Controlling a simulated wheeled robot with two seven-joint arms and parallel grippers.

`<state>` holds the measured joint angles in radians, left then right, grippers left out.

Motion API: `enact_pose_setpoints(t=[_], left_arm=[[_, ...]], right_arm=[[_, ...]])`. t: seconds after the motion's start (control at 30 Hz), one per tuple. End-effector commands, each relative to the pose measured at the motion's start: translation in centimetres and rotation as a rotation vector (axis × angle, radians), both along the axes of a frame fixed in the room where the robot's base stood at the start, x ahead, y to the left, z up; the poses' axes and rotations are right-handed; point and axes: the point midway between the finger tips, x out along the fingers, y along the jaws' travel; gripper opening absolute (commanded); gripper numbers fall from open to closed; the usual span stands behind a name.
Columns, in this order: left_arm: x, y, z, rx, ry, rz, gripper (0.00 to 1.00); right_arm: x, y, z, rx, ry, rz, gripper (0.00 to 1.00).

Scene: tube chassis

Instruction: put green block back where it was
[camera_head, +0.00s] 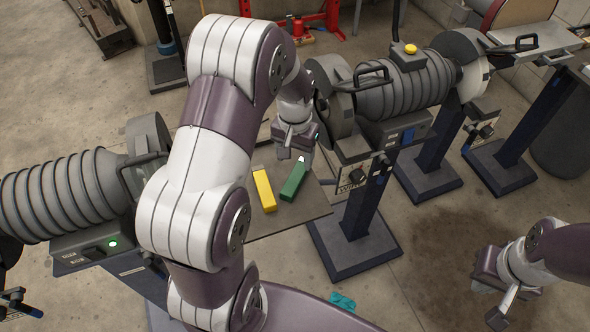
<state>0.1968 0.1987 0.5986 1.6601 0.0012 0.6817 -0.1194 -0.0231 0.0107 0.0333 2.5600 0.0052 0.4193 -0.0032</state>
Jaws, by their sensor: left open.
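The green block (291,184) lies on a dark flat board (300,210) in the middle of the view, slanted with its far end up and to the right. A yellow block (263,190) lies just left of it, apart from it. My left gripper (296,152) points down at the far end of the green block and is open. I cannot tell whether its fingers touch the block. My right gripper (488,297) is at the lower right, open and empty, far from the blocks.
Grey ribbed machines stand left (70,190) and right (405,85) of the board on dark blue posts. A yellow button (410,49) tops the right one. A teal object (342,301) lies below the board.

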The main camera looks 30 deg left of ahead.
Motion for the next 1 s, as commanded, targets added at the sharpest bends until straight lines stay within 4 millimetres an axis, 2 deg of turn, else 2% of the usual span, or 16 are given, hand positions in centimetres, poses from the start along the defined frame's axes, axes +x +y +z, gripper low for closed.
enact_pose_setpoints(t=[0.1,0.2,0.27,0.43,0.5,0.6,0.7,1.0], left_arm=[[0.0,0.0,2.1,0.0,-0.002,0.0,0.61],[-0.2,-0.2,3.1,0.0,-0.003,-0.003,0.61],[-1.0,-1.1,3.7,0.002,-0.011,-0.014,0.61],[-6.7,-5.4,5.0,0.006,-0.07,-0.065,0.61],[-9.2,-6.6,5.1,0.005,-0.093,-0.083,0.61],[-11.6,-7.6,5.0,0.002,-0.114,-0.098,0.61],[-12.5,-7.8,4.9,0.002,-0.119,-0.101,0.61],[-12.5,-7.8,4.8,0.001,-0.117,-0.1,0.61]], right_arm=[[0.0,0.0,0.0,0.0,0.0,0.0,0.0],[0.0,0.0,0.0,0.0,0.0,0.0,0.0],[0.0,0.0,0.0,0.0,0.0,0.0,0.0],[0.0,0.0,0.0,0.0,0.0,0.0,0.0],[0.0,0.0,0.0,0.0,0.0,0.0,0.0],[0.0,0.0,0.0,0.0,0.0,0.0,0.0],[0.0,0.0,0.0,0.0,0.0,0.0,0.0],[0.0,0.0,0.0,0.0,0.0,0.0,0.0]])
